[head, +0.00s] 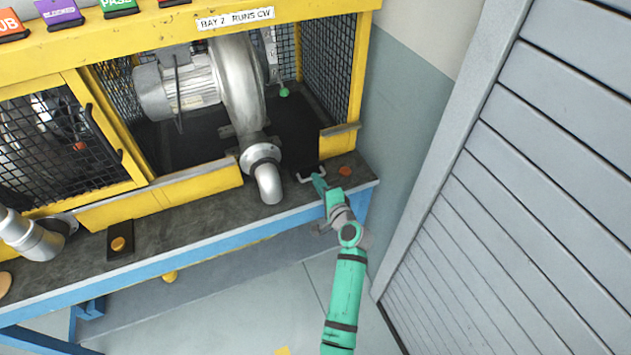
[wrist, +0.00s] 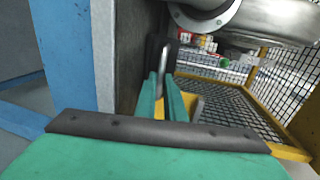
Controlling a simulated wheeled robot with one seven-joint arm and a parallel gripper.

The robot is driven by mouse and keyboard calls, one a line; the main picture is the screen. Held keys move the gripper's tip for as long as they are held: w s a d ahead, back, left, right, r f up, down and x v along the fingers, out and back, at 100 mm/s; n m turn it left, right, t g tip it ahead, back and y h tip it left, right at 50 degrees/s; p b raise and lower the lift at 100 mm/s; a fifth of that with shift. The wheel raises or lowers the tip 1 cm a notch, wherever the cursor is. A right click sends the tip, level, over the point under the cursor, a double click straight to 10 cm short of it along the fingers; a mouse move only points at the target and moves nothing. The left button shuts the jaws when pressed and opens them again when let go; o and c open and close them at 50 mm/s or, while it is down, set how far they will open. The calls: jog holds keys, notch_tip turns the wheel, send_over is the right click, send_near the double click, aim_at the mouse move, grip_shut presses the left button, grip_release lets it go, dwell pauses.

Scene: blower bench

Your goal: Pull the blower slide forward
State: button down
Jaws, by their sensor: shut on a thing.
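The blower (head: 238,85), a silver fan housing with a grey motor (head: 178,88), sits inside the yellow cage. Its flanged outlet pipe (head: 268,185) bends out over the bench front. A small pale metal handle (head: 305,179) sits to the right of the pipe, on the bench near the cage opening. My teal gripper (head: 317,179) reaches it from the front right. In the wrist view, the fingers (wrist: 162,84) are shut on the handle's metal bar (wrist: 165,58). The slide beneath the blower is mostly hidden in shadow.
The yellow cage frame (head: 215,196) has a low front lip on either side of the opening. An orange button (head: 345,171) is just right of my gripper. A mesh door (head: 60,140) is at left. A grey shutter wall (head: 530,190) stands close on the right.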

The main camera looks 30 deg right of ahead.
jog(key=c, duration=1.9)
grip_release()
jog(key=shift+a+f, duration=0.15)
jog(key=shift+a, duration=0.05)
jog(key=shift+o, duration=0.2)
jog(key=shift+d, duration=0.1)
jog(key=shift+s, duration=0.1)
jog(key=v, duration=1)
jog(key=shift+s, duration=0.35)
